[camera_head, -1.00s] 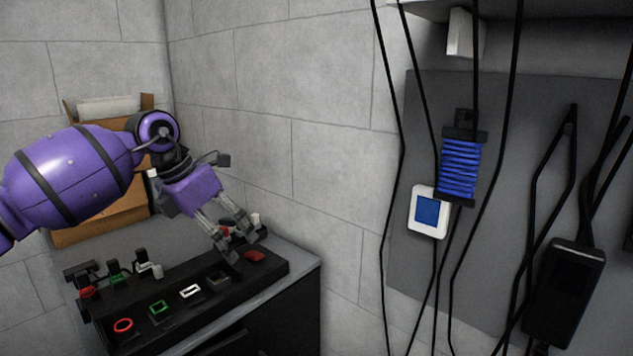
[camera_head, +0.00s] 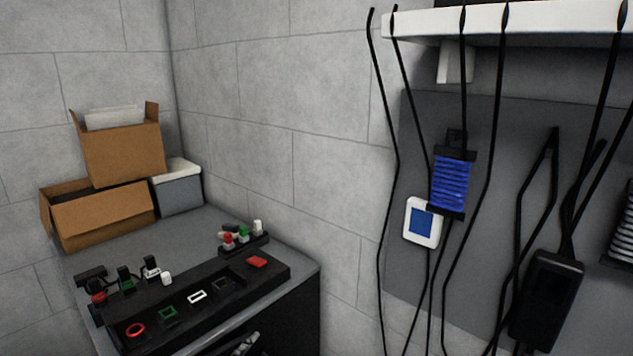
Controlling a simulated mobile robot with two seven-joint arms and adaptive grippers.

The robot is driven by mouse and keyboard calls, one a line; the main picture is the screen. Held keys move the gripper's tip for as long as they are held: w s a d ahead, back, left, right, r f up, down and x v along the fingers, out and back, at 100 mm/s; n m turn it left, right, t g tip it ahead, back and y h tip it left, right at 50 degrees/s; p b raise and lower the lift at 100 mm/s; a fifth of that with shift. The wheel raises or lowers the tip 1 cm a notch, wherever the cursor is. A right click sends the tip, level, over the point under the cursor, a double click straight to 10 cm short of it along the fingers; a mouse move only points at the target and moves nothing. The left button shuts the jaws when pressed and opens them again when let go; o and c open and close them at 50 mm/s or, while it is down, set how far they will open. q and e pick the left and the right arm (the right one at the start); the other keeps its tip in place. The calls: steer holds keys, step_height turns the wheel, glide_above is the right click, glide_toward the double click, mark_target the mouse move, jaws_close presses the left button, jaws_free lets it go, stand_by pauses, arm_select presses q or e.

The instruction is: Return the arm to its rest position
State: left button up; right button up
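My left arm does not show over the bench. A small grey jointed piece at the bottom edge, in front of the dark cabinet, looks like the fingers of my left gripper (camera_head: 244,345). Most of it is cut off, so its opening cannot be told. It is below the bench top and apart from the black panel (camera_head: 180,308). The panel lies on the grey bench (camera_head: 205,225) with red, green, white and black square or round pieces in its row. My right gripper is not in view.
Two open cardboard boxes (camera_head: 122,155) and a grey bin (camera_head: 180,190) stand at the back of the bench. Small coloured plugs stand on the panel's back strip (camera_head: 243,243). Black cables hang at the right, with a blue coil (camera_head: 450,182) and a white-framed device (camera_head: 422,222).

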arm_select(q)
steer(key=s+a+f+n+g+y, duration=0.1)
steer(key=s+a+f+n+g, duration=0.1)
steer(key=s+f, duration=0.4)
steer(key=s+a+f+n+g+y+p, duration=0.1)
steer(key=s+a+f+n, duration=0.3)
steer(key=s, duration=1.3)
steer(key=s+a+f+n+g+y+p, duration=0.1)
steer(key=s+a+f+n+g+y, duration=0.2)
steer(key=s+f, duration=0.7)
steer(key=shift+s+f+n+g, duration=0.15)
steer(key=shift+s+n+g, duration=0.25)
steer(key=shift+s, duration=0.65)
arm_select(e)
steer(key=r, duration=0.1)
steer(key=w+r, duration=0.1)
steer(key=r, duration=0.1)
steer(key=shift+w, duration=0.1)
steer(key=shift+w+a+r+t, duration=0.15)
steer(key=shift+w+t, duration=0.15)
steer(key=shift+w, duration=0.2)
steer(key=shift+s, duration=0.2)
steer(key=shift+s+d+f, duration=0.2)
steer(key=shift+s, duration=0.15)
